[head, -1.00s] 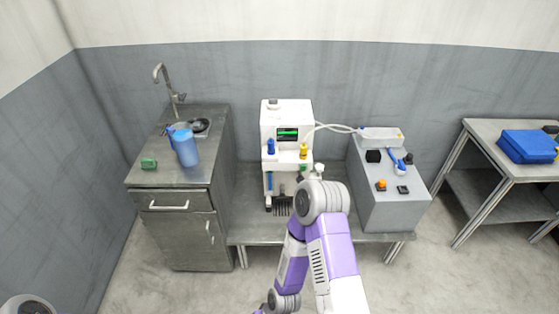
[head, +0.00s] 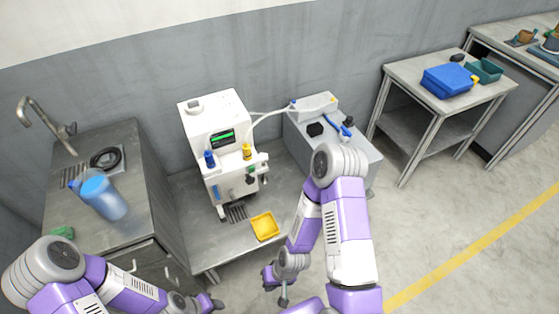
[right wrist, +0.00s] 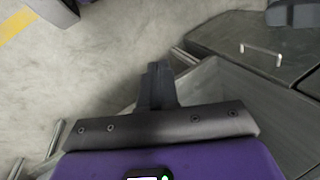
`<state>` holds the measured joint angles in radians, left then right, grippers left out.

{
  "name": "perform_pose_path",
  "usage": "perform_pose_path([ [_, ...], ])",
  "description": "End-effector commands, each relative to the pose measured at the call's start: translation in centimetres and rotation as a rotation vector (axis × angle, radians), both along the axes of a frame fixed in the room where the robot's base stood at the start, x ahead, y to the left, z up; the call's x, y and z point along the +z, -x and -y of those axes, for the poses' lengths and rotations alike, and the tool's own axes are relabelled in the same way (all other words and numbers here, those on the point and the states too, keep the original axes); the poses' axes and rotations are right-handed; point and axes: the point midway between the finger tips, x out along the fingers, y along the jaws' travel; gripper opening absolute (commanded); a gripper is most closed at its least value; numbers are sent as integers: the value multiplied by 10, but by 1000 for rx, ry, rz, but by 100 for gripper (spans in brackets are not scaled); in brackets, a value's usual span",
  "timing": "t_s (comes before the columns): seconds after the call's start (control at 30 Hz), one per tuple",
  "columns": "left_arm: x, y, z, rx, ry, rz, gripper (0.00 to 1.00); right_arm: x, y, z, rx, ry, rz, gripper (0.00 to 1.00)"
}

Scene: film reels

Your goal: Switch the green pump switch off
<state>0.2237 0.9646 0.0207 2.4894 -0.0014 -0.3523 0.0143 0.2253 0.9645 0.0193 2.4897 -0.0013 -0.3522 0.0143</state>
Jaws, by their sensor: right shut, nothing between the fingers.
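The white pump machine (head: 212,125) stands on the low metal bench, with a lit green display on its front. A small dark green part (head: 251,170) shows low on its right side; I cannot tell whether this is the green pump switch, or how it is set. My right gripper (head: 284,298) is low in front of the bench, apart from the machine. In the right wrist view its fingers (right wrist: 157,85) are together and empty, above the floor. My left gripper (head: 210,304) is only partly seen at the bottom edge; its fingers are unclear.
A yellow tray (head: 264,226) lies on the bench (head: 195,230) before the machine. A grey box (head: 360,165) stands to the right, partly hidden by my right arm. A sink cabinet (head: 135,170) with a blue jug (head: 104,199) is at left. Open floor lies at right.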

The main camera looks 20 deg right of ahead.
Motion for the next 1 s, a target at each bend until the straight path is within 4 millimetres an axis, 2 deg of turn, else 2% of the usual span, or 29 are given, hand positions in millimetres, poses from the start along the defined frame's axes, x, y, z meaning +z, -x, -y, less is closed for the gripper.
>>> perform_pose_path([
  [0.43, 0, 1, -1, 1, 0, -3, 43, 0, 0, -1, -6, -2, -1, 0],
  [0.57, -4, 1, -1, 1, 0, -3, 43, -1, -13, -3, -118, -21, 7, 0],
  [0.67, -9, 1, -1, 1, 0, -3, 43, 0, -35, -6, -327, -66, 17, 0],
  [0.77, -17, 1, -1, 1, -1, -2, 43, 4, -68, -7, -620, -152, 26, 0],
  [1.0, -34, 1, -1, 1, -1, -2, 43, 33, -150, 11, -1365, -502, 1, 0],
])
